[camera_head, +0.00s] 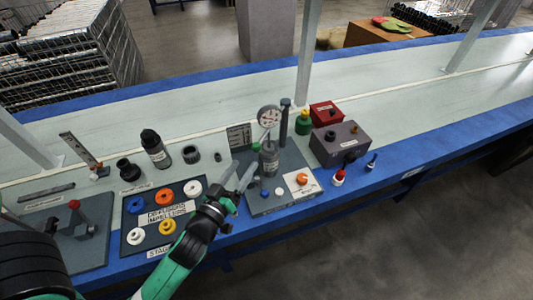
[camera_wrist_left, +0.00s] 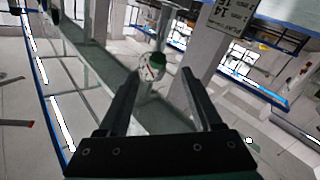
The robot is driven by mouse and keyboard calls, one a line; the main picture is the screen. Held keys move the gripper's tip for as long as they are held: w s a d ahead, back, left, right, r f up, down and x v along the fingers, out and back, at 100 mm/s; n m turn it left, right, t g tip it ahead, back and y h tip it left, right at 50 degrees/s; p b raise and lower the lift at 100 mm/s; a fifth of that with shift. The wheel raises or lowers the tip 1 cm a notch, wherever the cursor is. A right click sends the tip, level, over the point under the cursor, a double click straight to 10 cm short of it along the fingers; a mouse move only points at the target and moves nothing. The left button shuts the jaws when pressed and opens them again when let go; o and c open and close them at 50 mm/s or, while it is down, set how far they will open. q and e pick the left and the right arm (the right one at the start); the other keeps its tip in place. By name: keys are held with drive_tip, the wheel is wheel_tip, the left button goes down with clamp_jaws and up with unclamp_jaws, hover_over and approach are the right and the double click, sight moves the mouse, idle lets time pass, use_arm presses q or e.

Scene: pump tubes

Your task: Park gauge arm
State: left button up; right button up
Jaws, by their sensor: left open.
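The dial gauge (camera_head: 269,116) has a round white face and stands over a grey cylindrical stack (camera_head: 269,160) on the dark fixture plate (camera_head: 259,205). A dark upright post (camera_head: 284,122) stands just right of the gauge. My left gripper (camera_head: 238,177) is open and empty, left of the stack and apart from the gauge. In the left wrist view a round white dial (camera_wrist_left: 149,73) shows beyond the open fingers of my left gripper (camera_wrist_left: 157,88), with a green thing (camera_wrist_left: 157,60) behind it. The gauge's arm is too small to make out clearly. My right gripper is not in view.
A tray (camera_head: 127,246) of coloured rings lies left of the fixture. Dark bottles and caps, including a tall bottle (camera_head: 155,149), stand behind it. The far bench is clear.

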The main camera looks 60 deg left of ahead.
sight(261, 139)
use_arm(q)
drive_tip(key=b+x, duration=0.1)
drive_tip(key=x, duration=1)
drive_tip(key=shift+w+a+r, duration=0.1)
drive_tip(key=shift+w+a, duration=0.05)
drive_tip(key=shift+w, duration=0.3)
clamp_jaws()
idle(0.8)
